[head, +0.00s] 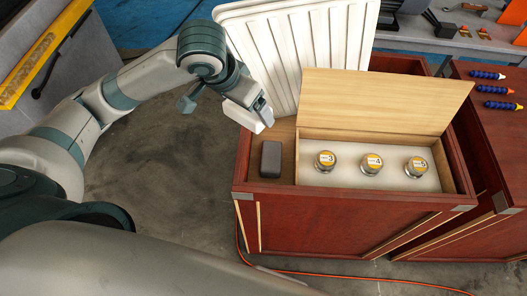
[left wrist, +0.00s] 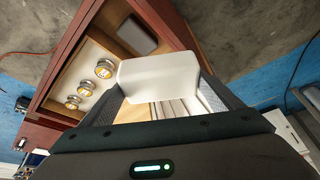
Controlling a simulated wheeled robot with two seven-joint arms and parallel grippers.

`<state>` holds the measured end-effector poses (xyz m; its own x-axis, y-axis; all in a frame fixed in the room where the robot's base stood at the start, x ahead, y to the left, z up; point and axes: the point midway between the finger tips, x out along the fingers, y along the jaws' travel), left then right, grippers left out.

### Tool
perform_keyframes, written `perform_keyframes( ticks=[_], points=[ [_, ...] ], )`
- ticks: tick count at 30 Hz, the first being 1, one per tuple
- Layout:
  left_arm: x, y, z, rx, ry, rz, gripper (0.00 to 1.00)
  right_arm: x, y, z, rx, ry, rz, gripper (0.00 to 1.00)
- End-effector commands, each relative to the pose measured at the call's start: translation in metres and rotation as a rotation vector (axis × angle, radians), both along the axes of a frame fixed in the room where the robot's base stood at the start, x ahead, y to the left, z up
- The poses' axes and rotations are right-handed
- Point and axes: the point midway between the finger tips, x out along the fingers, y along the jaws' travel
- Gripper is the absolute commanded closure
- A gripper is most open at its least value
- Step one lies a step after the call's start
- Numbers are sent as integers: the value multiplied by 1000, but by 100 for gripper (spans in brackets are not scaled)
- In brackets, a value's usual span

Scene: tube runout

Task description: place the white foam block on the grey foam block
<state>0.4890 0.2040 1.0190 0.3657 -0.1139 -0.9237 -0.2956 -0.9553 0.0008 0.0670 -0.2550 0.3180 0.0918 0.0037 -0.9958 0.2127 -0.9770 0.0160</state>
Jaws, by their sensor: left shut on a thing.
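The white foam block (head: 243,117) is held in my left gripper (head: 262,112), which is shut on it. The block is in the air beyond and to the left of the grey foam block in the head view. In the left wrist view the white block (left wrist: 160,78) sits between the two fingers (left wrist: 160,92). The grey foam block (head: 271,159) lies on the left wooden part of the red cabinet top, beside the open box section. It also shows in the left wrist view (left wrist: 137,36), apart from the white block. My right gripper is not in view.
An open compartment with a white lining (head: 399,182) holds three round metal weights (head: 372,164) with yellow labels. A raised wooden lid (head: 385,95) and a white ribbed panel (head: 300,45) stand behind.

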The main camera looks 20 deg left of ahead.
Motion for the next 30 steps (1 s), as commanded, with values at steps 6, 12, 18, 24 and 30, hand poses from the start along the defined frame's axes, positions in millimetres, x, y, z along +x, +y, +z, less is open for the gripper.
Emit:
perform_keyframes(
  ticks=[6, 12, 18, 24, 30],
  points=[
    [0, 0, 0, 0, 0, 0, 36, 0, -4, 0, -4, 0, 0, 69],
    [0, -2, -2, 1, 2, -29, 36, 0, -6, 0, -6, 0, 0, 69],
    [3, -11, -14, 0, 3, -182, 36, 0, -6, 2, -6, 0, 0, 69],
    [6, -28, -33, -1, 4, -458, 36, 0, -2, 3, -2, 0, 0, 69],
    [11, -46, -52, -1, 3, -747, 36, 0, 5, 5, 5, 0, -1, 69]
  ],
)
